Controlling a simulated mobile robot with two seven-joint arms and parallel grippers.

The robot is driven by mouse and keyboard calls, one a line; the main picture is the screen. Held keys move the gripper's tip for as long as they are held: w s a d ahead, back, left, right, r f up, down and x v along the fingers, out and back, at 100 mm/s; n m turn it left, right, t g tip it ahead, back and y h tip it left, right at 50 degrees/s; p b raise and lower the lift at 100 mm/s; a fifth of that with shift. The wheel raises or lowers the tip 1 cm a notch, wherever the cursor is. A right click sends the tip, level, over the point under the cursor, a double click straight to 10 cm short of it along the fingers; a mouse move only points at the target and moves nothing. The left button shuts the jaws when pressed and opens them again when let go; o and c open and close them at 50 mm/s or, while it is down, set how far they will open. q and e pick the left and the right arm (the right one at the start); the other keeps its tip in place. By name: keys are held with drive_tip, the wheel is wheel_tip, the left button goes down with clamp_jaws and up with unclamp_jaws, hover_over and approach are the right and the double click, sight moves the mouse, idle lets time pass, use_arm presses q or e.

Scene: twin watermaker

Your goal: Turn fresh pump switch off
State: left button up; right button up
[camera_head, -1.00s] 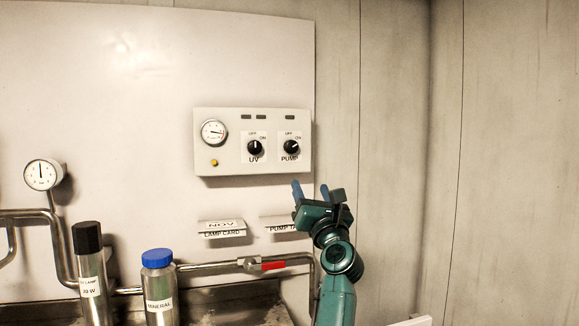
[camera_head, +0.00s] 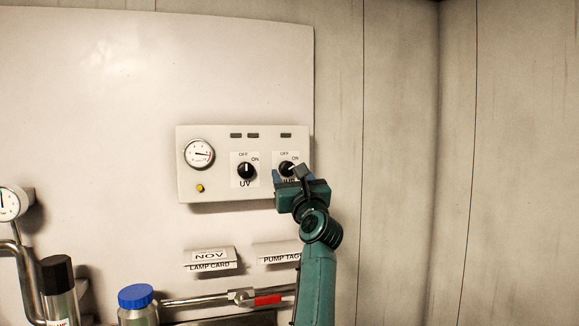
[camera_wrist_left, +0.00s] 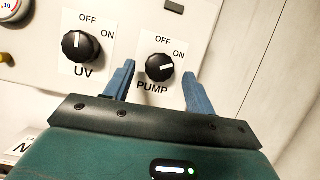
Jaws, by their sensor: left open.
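The pump switch (camera_head: 287,169) is a black rotary knob on the white control panel (camera_head: 215,197), marked OFF and ON above and PUMP below. In the left wrist view the pump knob (camera_wrist_left: 159,67) has its white line pointing right, towards ON. My left gripper (camera_head: 290,174) is open, its blue fingers (camera_wrist_left: 157,85) on either side of the knob's lower part, apart from it in the picture. In the head view the gripper covers part of the knob and its label. I cannot tell whether the fingertips reach the panel. My right gripper is not in view.
The UV knob (camera_head: 246,171) sits left of the pump knob, its line pointing up. A gauge (camera_head: 199,154) and yellow button (camera_head: 200,188) are further left. Card holders (camera_head: 210,260), a pipe with a red valve handle (camera_head: 268,300) and bottles (camera_head: 137,299) are below.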

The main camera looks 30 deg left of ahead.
use_arm(q)
drive_tip(key=shift+w+a+r, duration=0.25)
drive_tip(key=shift+w+a, duration=0.05)
drive_tip(key=shift+a, duration=0.15)
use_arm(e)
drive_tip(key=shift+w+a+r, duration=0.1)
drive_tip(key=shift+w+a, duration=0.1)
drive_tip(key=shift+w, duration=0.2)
use_arm(q)
drive_tip(key=shift+s+d, duration=0.1)
drive_tip(key=shift+c, duration=0.5)
